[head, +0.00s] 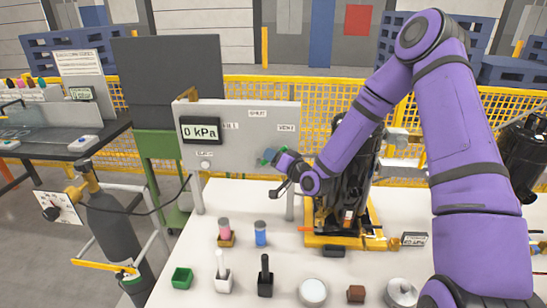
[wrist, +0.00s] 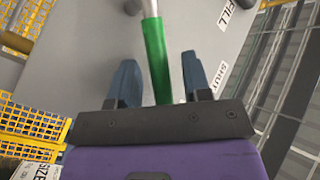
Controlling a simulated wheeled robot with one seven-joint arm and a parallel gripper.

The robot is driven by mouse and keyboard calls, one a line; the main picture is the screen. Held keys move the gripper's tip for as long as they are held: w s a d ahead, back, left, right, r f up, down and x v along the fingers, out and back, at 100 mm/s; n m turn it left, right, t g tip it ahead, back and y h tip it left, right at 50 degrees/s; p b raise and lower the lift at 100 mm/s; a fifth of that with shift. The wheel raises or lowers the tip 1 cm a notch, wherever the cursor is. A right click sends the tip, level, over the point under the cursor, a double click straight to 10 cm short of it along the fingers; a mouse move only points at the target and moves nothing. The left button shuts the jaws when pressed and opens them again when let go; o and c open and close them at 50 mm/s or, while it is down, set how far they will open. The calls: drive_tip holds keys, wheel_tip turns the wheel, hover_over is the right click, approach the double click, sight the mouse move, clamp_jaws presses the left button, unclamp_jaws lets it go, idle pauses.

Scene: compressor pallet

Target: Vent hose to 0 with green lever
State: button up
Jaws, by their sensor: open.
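The green lever (wrist: 157,60) is on the grey valve panel (head: 215,150). In the wrist view its green grip lies between the two dark blue fingers of my gripper (wrist: 160,75), with a visible gap on the right. My gripper (head: 272,157) is open around the lever, below the VENT label (head: 286,128). In the head view only a bit of green shows there, so the exact lever angle is hard to tell. The gauge (head: 200,131) on the panel reads 0 kPa. A black hose (head: 160,207) runs from a grey cylinder (head: 112,225) toward the panel.
SHUT (head: 258,113) and FILL (head: 231,126) labels sit on the panel. A dark compressor (head: 353,185) on a yellow pallet (head: 343,241) stands close right of my forearm. Several small items, including a green box (head: 182,278), stand along the white table's front.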

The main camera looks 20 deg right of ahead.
drive_tip(key=shift+w+a, duration=0.15)
drive_tip(key=shift+w, duration=0.05)
clamp_jaws()
